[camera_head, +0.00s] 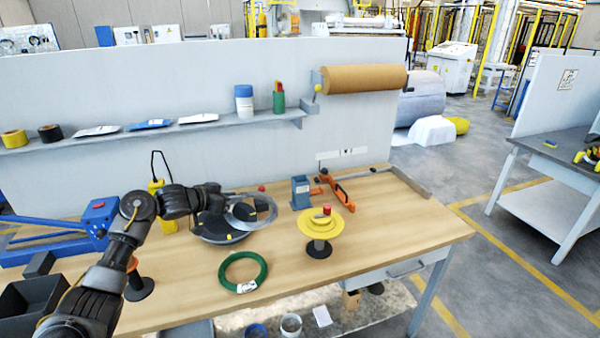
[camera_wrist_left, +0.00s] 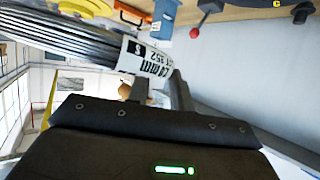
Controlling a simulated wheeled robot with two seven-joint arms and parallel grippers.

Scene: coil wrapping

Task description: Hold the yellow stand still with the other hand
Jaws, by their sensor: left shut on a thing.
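The yellow stand (camera_head: 306,224) is a round yellow disc on a dark base, upright on the table right of centre, with a small red part on top. My left gripper (camera_head: 228,207) is left of the stand and apart from it. It is shut on a grey coil (camera_head: 266,222), held above a dark round turntable (camera_head: 212,237). In the left wrist view the coil (camera_wrist_left: 85,38) shows its strands and a white printed label, beside my gripper's fingers (camera_wrist_left: 158,88). The exact grip is partly hidden. My right gripper is not in view.
A green coil (camera_head: 223,274) lies at the front of the table (camera_head: 400,237). A blue block (camera_head: 300,193) and an orange tool (camera_head: 340,192) stand behind the yellow stand. A blue device (camera_head: 98,215) is at left. The table's right part is clear.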

